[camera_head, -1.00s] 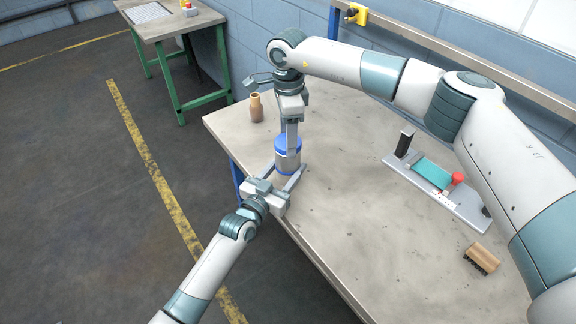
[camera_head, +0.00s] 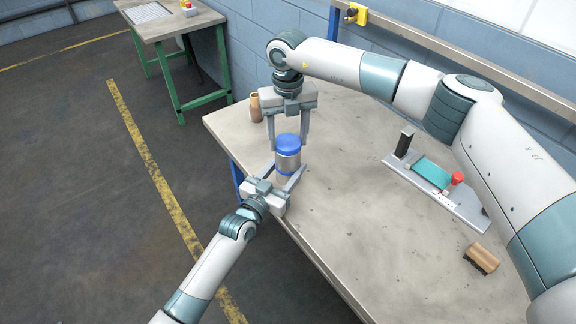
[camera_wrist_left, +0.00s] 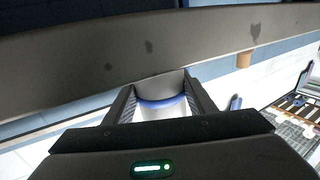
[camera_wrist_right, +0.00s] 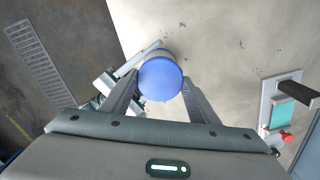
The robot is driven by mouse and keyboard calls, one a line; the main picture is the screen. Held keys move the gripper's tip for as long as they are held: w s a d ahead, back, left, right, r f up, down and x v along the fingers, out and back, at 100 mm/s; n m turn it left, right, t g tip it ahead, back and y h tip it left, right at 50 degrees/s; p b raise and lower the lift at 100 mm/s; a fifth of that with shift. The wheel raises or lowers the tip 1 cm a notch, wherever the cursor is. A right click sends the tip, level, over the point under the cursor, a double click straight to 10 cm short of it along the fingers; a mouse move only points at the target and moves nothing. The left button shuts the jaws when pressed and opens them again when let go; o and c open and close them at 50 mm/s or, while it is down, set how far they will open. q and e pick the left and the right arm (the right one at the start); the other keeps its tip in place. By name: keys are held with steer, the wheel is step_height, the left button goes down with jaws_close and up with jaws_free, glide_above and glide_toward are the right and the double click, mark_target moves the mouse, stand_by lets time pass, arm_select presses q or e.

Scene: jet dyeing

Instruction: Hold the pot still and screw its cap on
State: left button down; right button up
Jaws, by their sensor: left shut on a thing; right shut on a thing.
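The pot (camera_head: 288,162) is a grey cylinder with a blue band low down, upright near the table's left edge. It also shows between the fingers in the left wrist view (camera_wrist_left: 163,110). The blue cap (camera_head: 287,141) sits on top of the pot; I cannot tell how tightly. My left gripper (camera_head: 290,172) is shut on the pot's lower part from the front left. My right gripper (camera_head: 288,147) points down from above and is shut on the cap, one finger on each side. The cap's round top shows in the right wrist view (camera_wrist_right: 160,78).
A brown bottle (camera_head: 255,107) stands behind and left of the right gripper. A metal fixture (camera_head: 468,208) with a teal part and red knob lies to the right. A brush (camera_head: 482,258) lies near the right front. The middle of the table (camera_head: 355,230) is clear.

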steer(key=shift+m, duration=1.1)
steer(key=o, duration=1.2)
steer(key=shift+r, duration=0.1)
step_height(320, 180, up, 12)
steer(key=shift+f, duration=0.1)
arm_select(q)
steer(key=c, duration=0.7)
jaws_free()
